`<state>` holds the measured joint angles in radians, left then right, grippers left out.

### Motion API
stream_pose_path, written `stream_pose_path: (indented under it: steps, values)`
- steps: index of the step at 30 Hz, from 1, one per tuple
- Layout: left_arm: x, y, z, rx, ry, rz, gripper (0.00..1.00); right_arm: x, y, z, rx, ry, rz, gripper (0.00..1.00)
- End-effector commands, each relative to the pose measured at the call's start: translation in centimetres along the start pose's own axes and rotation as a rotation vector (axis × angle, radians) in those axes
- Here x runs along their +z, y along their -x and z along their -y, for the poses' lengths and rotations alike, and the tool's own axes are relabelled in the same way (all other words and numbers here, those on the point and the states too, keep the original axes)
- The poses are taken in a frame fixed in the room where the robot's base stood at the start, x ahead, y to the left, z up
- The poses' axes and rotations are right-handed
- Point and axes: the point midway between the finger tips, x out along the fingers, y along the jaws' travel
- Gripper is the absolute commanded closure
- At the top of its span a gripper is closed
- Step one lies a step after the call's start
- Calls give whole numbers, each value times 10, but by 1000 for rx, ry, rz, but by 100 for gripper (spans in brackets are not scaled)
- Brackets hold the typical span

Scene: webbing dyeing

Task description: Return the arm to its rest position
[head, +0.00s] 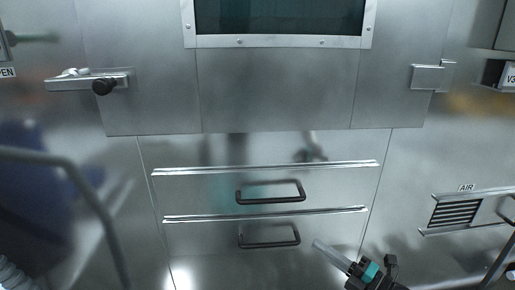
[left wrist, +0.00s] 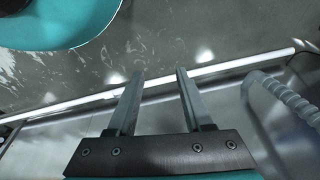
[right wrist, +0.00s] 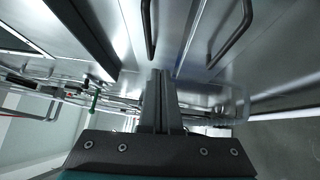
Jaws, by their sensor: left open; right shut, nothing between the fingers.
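My right gripper (head: 335,256) shows at the bottom of the head view, right of the lower drawer handle (head: 269,236) and apart from it in the picture. In the right wrist view its two fingers (right wrist: 158,100) are together with nothing between them. My left gripper (left wrist: 158,100) shows only in the left wrist view. Its fingers are spread apart and nothing is between them. The left arm is not in the head view.
A steel machine front fills the head view, with an upper drawer handle (head: 270,192), a dark window (head: 280,17), a left latch with black knob (head: 104,86) and an air vent (head: 455,213). A ribbed hose (left wrist: 285,108) lies right of my left fingers.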

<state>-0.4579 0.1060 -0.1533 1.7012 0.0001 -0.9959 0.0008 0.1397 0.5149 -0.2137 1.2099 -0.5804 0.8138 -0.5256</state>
Motion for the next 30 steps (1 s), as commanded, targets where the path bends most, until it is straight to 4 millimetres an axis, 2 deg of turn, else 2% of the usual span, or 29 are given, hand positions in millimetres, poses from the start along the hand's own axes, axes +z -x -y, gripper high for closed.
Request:
stream_pose_path:
  steps: [5,8,11,12,14,16,18,21,24,27,30]
  values:
    - [22,-21,8,-11,-7,19,49,13,38,74,-137,-354,298,100]
    - [38,-34,14,-18,-10,24,49,7,77,130,-234,-581,503,100]
    - [57,-43,20,-26,-14,31,49,-15,126,184,-335,-797,711,100]
    - [64,-46,23,-29,-15,33,49,-27,146,203,-376,-877,793,100]
    - [75,-49,27,-34,-17,37,49,-50,177,229,-434,-988,912,100]
    - [88,-51,32,-39,-19,40,49,-80,214,255,-504,-1105,1047,100]
    - [100,-52,36,-43,-20,44,49,-114,250,275,-570,-1211,1178,100]
    - [115,-52,41,-49,-21,48,49,-162,294,292,-655,-1328,1342,100]
    - [127,-51,46,-54,-22,51,49,-201,326,301,-719,-1411,1470,100]
    - [134,-50,48,-57,-23,52,49,-227,348,304,-763,-1458,1554,100]
    - [138,-50,50,-58,-23,52,49,-239,357,306,-784,-1480,1593,100]
